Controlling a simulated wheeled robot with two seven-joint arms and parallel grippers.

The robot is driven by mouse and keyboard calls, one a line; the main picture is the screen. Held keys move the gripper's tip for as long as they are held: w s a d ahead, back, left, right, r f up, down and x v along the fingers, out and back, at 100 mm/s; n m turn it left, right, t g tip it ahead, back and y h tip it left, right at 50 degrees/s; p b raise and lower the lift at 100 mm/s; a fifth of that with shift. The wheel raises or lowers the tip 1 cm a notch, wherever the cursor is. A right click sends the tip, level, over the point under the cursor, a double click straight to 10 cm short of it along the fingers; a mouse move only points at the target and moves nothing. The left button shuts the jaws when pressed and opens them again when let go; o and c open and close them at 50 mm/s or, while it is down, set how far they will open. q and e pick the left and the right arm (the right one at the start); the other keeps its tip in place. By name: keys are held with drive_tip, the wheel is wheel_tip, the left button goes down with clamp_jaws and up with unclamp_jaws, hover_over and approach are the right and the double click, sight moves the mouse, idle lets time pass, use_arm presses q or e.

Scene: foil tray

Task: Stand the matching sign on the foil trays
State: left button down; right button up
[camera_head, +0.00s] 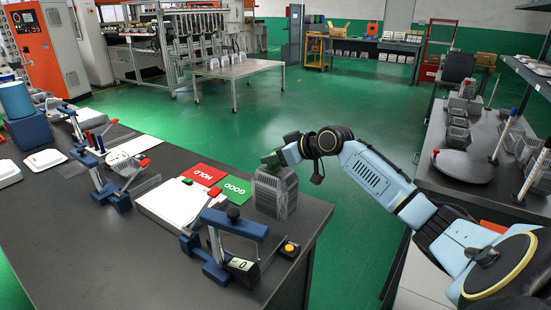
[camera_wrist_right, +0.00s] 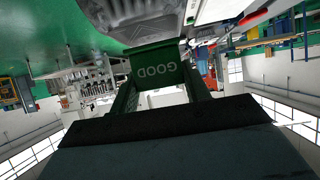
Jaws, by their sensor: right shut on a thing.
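My right gripper (camera_head: 282,154) is shut on a green sign (camera_head: 270,160), just above the top of a stack of foil trays (camera_head: 275,194) near the table's right edge. In the right wrist view the held sign (camera_wrist_right: 158,73) reads GOOD, upside down, between the fingers, with a foil tray (camera_wrist_right: 150,10) close by at the top. I cannot tell whether the sign touches the trays. A red HOLD card (camera_head: 204,174) and a green GOOD card (camera_head: 233,188) lie on the table left of the stack. My left gripper is not in view.
The dark table (camera_head: 110,255) carries a white box (camera_head: 165,208), blue clamp-like fixtures (camera_head: 215,262) and a yellow-topped button (camera_head: 289,248). Another bench (camera_head: 430,174) with more foil trays stands at the right.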

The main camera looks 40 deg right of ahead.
drive_tip(key=shift+f, duration=0.35)
drive_tip(key=o, duration=0.9)
drive_tip(key=shift+f, duration=0.1)
drive_tip(key=shift+o, duration=0.2)
drive_tip(key=v, duration=1.2)
